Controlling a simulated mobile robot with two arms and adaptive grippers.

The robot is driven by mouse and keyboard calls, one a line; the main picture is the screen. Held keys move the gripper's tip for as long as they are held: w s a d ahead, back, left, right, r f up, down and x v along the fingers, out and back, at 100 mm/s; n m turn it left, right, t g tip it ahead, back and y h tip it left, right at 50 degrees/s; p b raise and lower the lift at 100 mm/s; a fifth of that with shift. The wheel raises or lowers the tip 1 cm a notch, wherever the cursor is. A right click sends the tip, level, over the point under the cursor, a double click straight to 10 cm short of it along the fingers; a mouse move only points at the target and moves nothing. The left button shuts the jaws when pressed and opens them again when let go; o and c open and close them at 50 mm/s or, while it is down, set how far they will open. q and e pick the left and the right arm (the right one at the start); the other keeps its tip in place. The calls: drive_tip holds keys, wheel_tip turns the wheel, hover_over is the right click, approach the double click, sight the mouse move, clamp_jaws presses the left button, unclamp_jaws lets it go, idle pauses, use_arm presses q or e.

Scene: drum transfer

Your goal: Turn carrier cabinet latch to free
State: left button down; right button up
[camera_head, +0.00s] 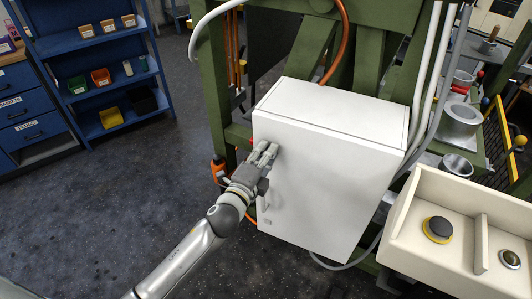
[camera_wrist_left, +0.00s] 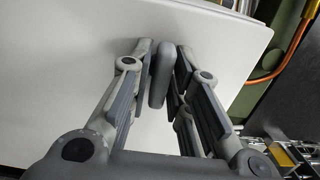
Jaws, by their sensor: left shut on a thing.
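The carrier cabinet (camera_head: 325,170) is a white box on the green frame, its door facing me and closed. It also shows in the left wrist view (camera_wrist_left: 60,70). The latch (camera_wrist_left: 161,76) is a grey elongated handle on the door, between my left fingers in the wrist view. My left gripper (camera_head: 265,153) is at the upper left of the door and shut on the latch. In the head view the fingers hide most of the latch. My right gripper is not in view.
A blue shelf (camera_head: 97,40) with small coloured bins stands at the far left. A cream control box (camera_head: 450,260) with a black button is right of the cabinet. Hoses run along the green frame (camera_head: 215,90). The dark floor left of the cabinet is clear.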

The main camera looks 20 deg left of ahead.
use_arm(q)
drive_tip(key=c, duration=1.5)
unclamp_jaws()
drive_tip(key=s, duration=0.4)
drive_tip(key=s+a, duration=0.1)
drive_tip(key=s, duration=0.7)
drive_tip(key=shift+a, duration=0.3)
drive_tip(key=shift+f, duration=0.1)
